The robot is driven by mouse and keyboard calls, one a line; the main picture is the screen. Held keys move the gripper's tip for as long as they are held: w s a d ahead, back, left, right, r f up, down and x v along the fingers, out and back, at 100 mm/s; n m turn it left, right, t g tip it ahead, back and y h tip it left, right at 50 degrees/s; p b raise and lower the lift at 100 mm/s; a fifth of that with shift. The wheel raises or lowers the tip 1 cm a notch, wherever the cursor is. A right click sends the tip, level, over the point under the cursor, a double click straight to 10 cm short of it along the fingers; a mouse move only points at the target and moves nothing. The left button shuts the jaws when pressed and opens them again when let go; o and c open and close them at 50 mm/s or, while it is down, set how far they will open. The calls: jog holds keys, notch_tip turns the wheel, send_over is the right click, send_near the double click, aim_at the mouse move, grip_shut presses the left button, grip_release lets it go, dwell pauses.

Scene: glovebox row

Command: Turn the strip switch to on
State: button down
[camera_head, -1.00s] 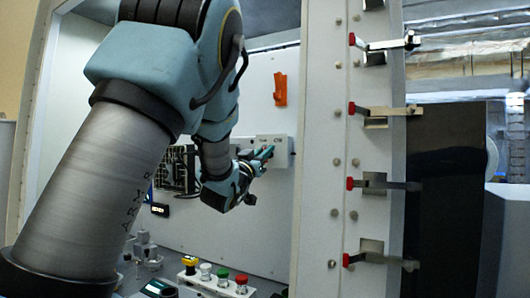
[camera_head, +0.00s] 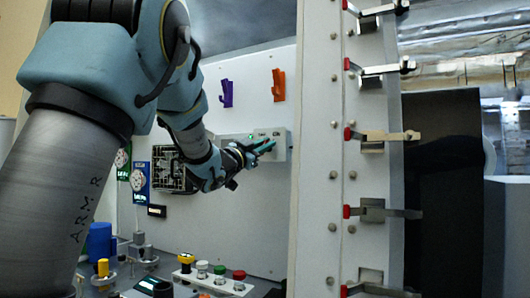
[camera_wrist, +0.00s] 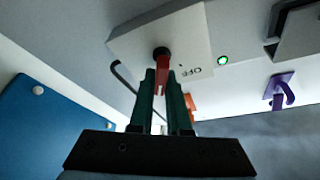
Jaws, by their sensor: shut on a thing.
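The strip switch is a pale box (camera_wrist: 165,40) on the back wall. In the wrist view it carries a red lever (camera_wrist: 163,68) on a black pivot and an upside-down "OFF" mark beside the lever. My gripper (camera_wrist: 161,82) has its two dark green fingers on either side of the red lever, shut on it. In the head view the box (camera_head: 278,146) is at the middle of the picture, with my gripper (camera_head: 262,147) at its face. The lever is too small to make out there. A green light (camera_wrist: 222,60) glows beside the box.
A purple hook (camera_head: 227,93) and an orange hook (camera_head: 279,85) hang above. A black rack (camera_head: 172,170) is to the left. Coloured buttons (camera_head: 220,276) stand below. A latched door frame (camera_head: 335,150) borders the right. The wall below the switch is clear.

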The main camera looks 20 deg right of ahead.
jog(key=shift+m, duration=0.3)
jog(key=c, duration=0.9)
grip_release()
jog(key=b+v, duration=0.4)
jog(key=v, duration=0.7)
jog(key=shift+r, duration=0.1)
